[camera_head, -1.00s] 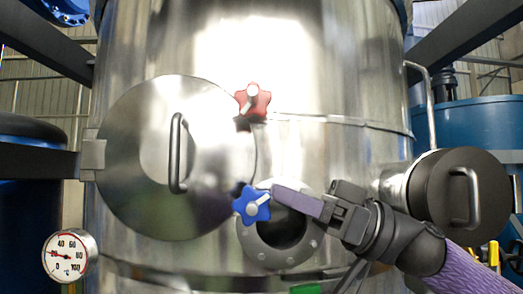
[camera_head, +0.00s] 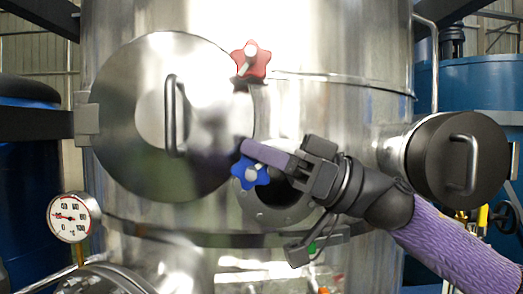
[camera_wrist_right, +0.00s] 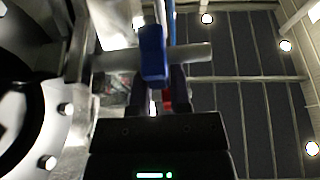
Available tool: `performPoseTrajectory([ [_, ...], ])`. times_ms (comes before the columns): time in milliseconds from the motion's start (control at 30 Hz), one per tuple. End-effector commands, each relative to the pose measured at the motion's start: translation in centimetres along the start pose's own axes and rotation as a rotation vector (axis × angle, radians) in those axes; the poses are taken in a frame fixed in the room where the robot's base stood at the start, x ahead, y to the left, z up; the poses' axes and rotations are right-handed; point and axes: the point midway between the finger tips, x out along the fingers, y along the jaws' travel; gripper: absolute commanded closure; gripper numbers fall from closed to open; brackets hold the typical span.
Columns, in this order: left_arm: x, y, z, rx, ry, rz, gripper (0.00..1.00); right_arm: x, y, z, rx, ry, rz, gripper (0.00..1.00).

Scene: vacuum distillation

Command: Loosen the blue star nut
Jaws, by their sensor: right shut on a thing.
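The blue star nut (camera_head: 249,173) sits on a metal stud beside the lower right edge of the round steel hatch (camera_head: 120,140). My right gripper (camera_head: 250,150) reaches in from the right, with its purple finger along the nut's upper side. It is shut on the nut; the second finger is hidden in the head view. In the right wrist view the blue nut (camera_wrist_right: 153,55) shows edge-on at the dark fingers (camera_wrist_right: 166,82), with the pale stud crossing behind. My left gripper is not in view.
A red star nut (camera_head: 251,60) sits at the hatch's upper right edge. A flanged round port (camera_head: 265,216) is just below my right gripper. A dark capped side port (camera_head: 455,160) stands to the right, and a dial gauge (camera_head: 74,217) at lower left.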

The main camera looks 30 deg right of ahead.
Motion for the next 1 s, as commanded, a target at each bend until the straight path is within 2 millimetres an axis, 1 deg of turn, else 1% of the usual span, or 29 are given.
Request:
performPoseTrajectory([
  [267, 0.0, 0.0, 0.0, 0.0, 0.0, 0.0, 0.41, 0.2, 0.0, -0.3, -0.007, -0.069, 0.0, 1.0],
  [700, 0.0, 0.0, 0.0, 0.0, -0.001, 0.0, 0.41, 1.0, 0.0, -0.2, -0.005, -0.384, 0.002, 1.0],
  [1000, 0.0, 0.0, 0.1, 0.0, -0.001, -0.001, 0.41, 1.4, 0.0, -0.1, -0.002, -0.545, 0.002, 1.0],
])
